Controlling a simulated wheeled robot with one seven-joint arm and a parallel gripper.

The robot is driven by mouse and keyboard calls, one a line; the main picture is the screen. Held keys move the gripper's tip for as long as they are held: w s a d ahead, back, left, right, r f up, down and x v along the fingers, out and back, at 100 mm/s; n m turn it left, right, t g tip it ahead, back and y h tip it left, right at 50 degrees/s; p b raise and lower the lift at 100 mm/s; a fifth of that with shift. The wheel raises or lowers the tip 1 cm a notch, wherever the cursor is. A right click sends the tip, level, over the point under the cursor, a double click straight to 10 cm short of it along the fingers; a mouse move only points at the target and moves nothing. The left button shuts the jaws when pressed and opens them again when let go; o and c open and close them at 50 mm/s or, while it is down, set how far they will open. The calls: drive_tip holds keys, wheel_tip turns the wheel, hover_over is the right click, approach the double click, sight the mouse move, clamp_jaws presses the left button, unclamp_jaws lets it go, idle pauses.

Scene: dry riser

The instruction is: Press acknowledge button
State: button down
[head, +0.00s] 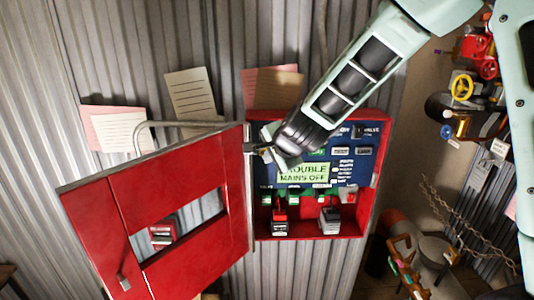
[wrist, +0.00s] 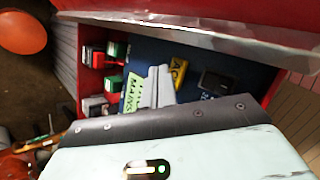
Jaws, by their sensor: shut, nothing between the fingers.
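The open red cabinet (head: 376,165) holds a blue panel with a green display (head: 304,173) reading "TROUBLE MAINS OFF". My gripper (head: 272,150) is in front of the panel's upper left, by the display, and hides that part in the head view. In the wrist view the shut fingers (wrist: 157,75) point at the panel, beside a yellow button (wrist: 178,70) with letters starting "AC". The display (wrist: 134,92) shows just left of the fingers. Whether the fingertips touch the panel cannot be told.
The red cabinet door (head: 95,205) stands open to the left, its hinge edge close to my gripper. Breakers (head: 280,222) sit in the cabinet bottom. Valves with a yellow wheel (head: 462,87) and a chain (head: 465,230) are at right. Papers hang on the corrugated wall.

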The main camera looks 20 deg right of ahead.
drive_tip(key=shift+w, duration=0.1)
idle(0.3)
drive_tip(key=shift+w+d, duration=0.15)
drive_tip(key=shift+w, duration=0.15)
drive_tip(key=shift+w+d, duration=0.15)
drive_tip(key=shift+w, duration=0.35)
idle(0.7)
drive_tip(key=shift+s, duration=0.15)
drive_tip(key=shift+s+a, duration=0.25)
drive_tip(key=shift+s, duration=0.5)
drive_tip(key=shift+s, duration=0.1)
drive_tip(key=shift+s+a+b, duration=0.2)
drive_tip(key=shift+s+a, duration=0.05)
drive_tip(key=shift+s, duration=0.5)
drive_tip(key=shift+s+a+b, duration=0.25)
drive_tip(key=shift+s+a, duration=0.05)
drive_tip(key=shift+s, duration=0.5)
drive_tip(key=shift+s+a+b, duration=0.2)
drive_tip(key=shift+s+a, duration=0.05)
drive_tip(key=shift+s, duration=0.5)
